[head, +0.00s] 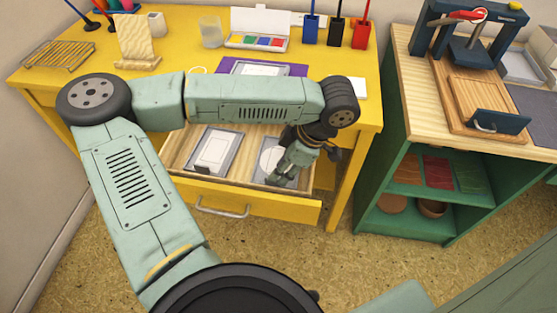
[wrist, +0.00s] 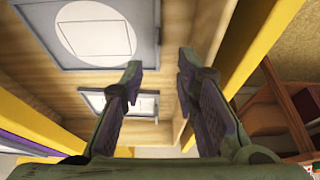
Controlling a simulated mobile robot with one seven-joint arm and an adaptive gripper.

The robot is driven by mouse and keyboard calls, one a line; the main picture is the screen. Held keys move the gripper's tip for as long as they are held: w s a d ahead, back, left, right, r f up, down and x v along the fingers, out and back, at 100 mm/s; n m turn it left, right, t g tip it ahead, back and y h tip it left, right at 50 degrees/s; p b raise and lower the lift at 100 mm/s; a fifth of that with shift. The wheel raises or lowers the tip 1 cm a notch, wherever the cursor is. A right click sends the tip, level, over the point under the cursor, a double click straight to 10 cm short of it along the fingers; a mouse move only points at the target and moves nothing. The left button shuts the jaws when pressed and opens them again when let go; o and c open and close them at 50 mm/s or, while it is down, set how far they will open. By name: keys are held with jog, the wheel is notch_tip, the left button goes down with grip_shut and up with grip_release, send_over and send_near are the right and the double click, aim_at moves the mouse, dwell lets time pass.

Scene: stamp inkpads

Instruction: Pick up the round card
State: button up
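The round card (head: 268,158) is white and lies on a grey inkpad in the right part of the open yellow drawer (head: 240,205). In the wrist view the whole round card (wrist: 95,32) shows at the upper left, flat on its pad. My gripper (head: 284,180) is low over the drawer at the card's right side and hides part of it in the head view. In the wrist view my gripper (wrist: 160,62) has its two fingers apart with nothing between them. The card is beyond and left of the fingertips.
A white rectangular card (head: 213,152) lies on another grey pad in the drawer's left part. The drawer walls stand close around my gripper. The yellow desk (head: 185,65) holds an ink palette (head: 262,42) and pen holders. A green shelf unit (head: 450,185) stands at right.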

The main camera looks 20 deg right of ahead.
jog(key=p+x, duration=0.1)
jog(key=x, duration=0.4)
jog(key=shift+p, duration=0.3)
jog(key=shift+c, duration=0.4)
grip_shut()
jog(key=shift+d, duration=0.1)
